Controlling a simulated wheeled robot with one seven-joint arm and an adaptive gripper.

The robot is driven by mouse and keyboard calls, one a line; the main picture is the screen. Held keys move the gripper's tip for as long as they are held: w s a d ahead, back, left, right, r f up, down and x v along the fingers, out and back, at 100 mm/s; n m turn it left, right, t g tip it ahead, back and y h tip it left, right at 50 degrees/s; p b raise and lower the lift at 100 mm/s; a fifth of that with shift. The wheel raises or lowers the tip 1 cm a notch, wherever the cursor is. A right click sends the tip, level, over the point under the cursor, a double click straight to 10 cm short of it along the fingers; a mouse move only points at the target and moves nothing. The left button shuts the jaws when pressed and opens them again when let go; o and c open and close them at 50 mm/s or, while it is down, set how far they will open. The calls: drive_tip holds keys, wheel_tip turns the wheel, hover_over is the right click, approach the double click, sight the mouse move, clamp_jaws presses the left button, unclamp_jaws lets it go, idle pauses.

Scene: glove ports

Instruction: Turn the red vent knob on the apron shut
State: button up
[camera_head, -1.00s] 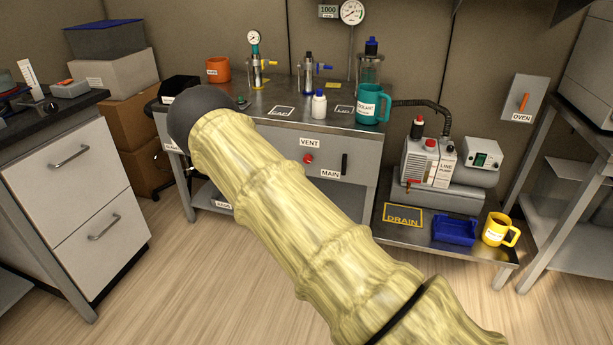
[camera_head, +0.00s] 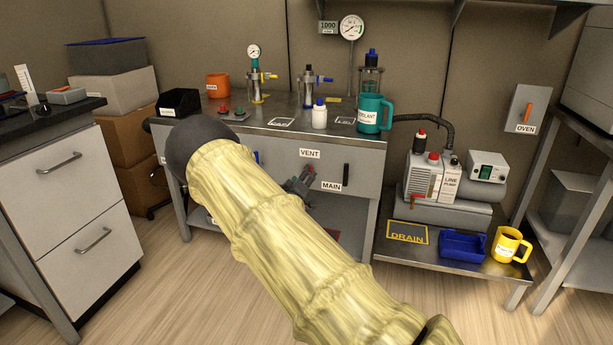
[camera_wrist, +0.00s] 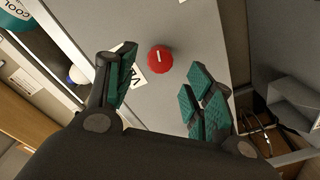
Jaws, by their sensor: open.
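The red vent knob (camera_wrist: 160,60) shows in the wrist view as a round cap with a short white line, on the grey apron (camera_wrist: 200,38). The VENT label (camera_head: 309,153) is just above its place in the head view, where my gripper (camera_head: 300,185) hides the knob. The knob lies slightly beyond the line between the fingertips, and no contact shows. The left finger covers part of the label.
A black MAIN handle (camera_head: 346,174) stands on the apron right of the knob's place. Above, the bench top holds a teal mug (camera_head: 374,113) and a white bottle (camera_head: 319,114) near its front edge. A pump (camera_head: 432,178) stands on the low shelf at right.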

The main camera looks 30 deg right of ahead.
drive_tip(key=b+x, duration=0.1)
drive_tip(key=x, duration=0.4)
drive_tip(key=shift+w+d, duration=0.1)
drive_tip(key=shift+d, duration=0.05)
drive_tip(key=c, duration=1)
